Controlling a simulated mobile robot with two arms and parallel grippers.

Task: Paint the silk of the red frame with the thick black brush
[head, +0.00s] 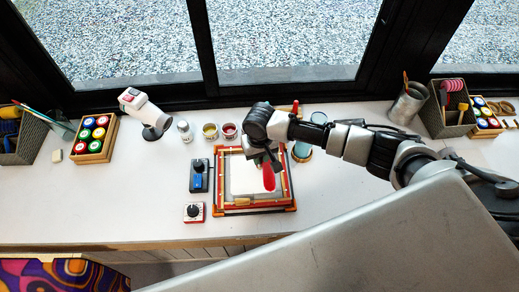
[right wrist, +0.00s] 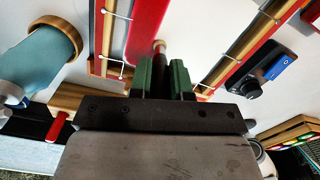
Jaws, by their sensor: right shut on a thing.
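The red frame (head: 217,182) lies on the white table, with white silk (head: 243,180) stretched inside it. A red elongated patch (head: 268,178) shows over the right part of the silk. The patch (right wrist: 148,28) also shows large in the right wrist view, beside the frame's wooden-edged bar (right wrist: 108,40). My right gripper (head: 266,158) is above the frame's right part. Its green fingers (right wrist: 164,78) are shut on a dark brush (right wrist: 160,66) with a pale end near the red patch. I cannot tell whether the brush touches the silk. My left gripper is out of view.
A black device with a blue part (head: 198,175) and a dial box (head: 193,212) stand left of the frame. Small paint pots (head: 210,131) and a blue jar (head: 302,151) stand behind. The table's front left (head: 110,205) is clear.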

